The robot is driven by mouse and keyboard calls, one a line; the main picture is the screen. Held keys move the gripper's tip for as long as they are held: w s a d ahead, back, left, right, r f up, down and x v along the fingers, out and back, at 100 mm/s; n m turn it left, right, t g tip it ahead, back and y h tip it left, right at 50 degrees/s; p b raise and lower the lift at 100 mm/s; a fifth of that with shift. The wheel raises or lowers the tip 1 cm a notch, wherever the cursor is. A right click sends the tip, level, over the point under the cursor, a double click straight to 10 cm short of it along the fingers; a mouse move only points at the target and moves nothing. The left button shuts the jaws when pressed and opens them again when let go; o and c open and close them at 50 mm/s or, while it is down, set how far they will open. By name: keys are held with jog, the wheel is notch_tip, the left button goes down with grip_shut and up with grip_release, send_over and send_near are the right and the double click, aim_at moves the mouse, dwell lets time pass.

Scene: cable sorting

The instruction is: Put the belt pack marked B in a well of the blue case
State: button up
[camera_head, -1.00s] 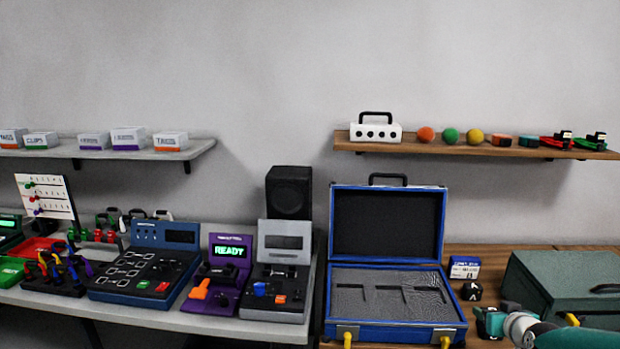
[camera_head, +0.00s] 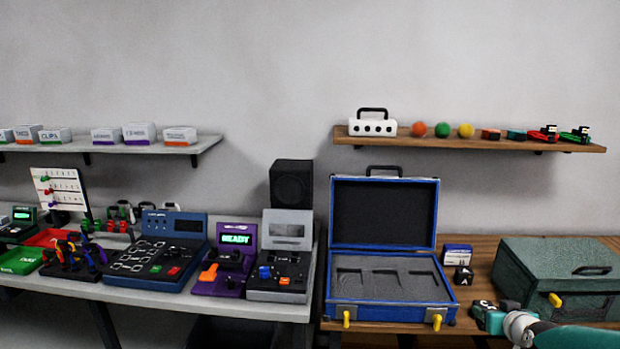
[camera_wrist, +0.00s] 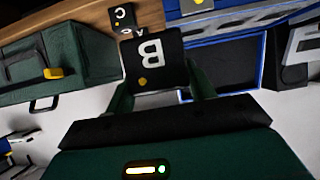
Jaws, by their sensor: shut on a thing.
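In the wrist view the belt pack marked B (camera_wrist: 157,62), a black block with a white B and a yellow dot, is between the fingers of my gripper (camera_wrist: 160,88). My gripper is shut on it. In the head view my teal gripper (camera_head: 490,318) is at the lower right, right of the blue case; the B pack cannot be made out there. The blue case (camera_head: 388,312) stands open on the wooden table, lid upright, with empty wells in its grey foam. It also shows at the upper right of the wrist view (camera_wrist: 215,30).
Packs marked A (camera_head: 463,275) and C (camera_head: 481,304) sit right of the case, C near my gripper. A small labelled box (camera_head: 457,254) is behind A. A green toolbox (camera_head: 555,285) fills the table's right. The case's raised lid (camera_head: 383,215) stands at its back.

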jog(key=w+a+f+n+y, duration=0.1)
jog(key=w+a+f, duration=0.1)
jog(key=a+f, duration=0.5)
jog(key=w+a+f, duration=0.2)
jog(key=a+f, duration=0.2)
jog(key=a, duration=0.7)
jog(key=s+a+f, duration=0.6)
jog(key=a+f, duration=0.3)
jog(key=a, duration=0.3)
